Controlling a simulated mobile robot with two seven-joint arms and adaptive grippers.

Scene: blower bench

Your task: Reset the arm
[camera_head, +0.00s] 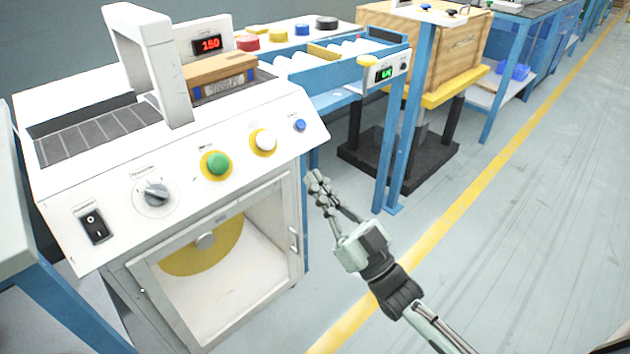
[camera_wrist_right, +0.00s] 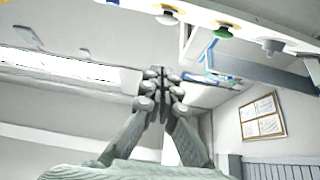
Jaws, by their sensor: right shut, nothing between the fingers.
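My right gripper (camera_head: 318,183) is in front of the right end of the white machine (camera_head: 75,200), over the floor, with its fingers pointing up and to the left. Its fingers are together and hold nothing. In the right wrist view the shut fingers (camera_wrist_right: 160,82) point up the middle of the picture. The gripper is apart from the machine's panel, below and to the right of the blue button (camera_head: 299,125). My left gripper is in neither view.
The panel carries a white button (camera_head: 263,142), a green button (camera_head: 216,165), a grey knob (camera_head: 156,193) and a black switch (camera_head: 95,226). A blue-framed roller bench (camera_head: 345,85) and a wooden crate (camera_head: 455,50) stand behind. The floor (camera_head: 530,240) to the right is clear.

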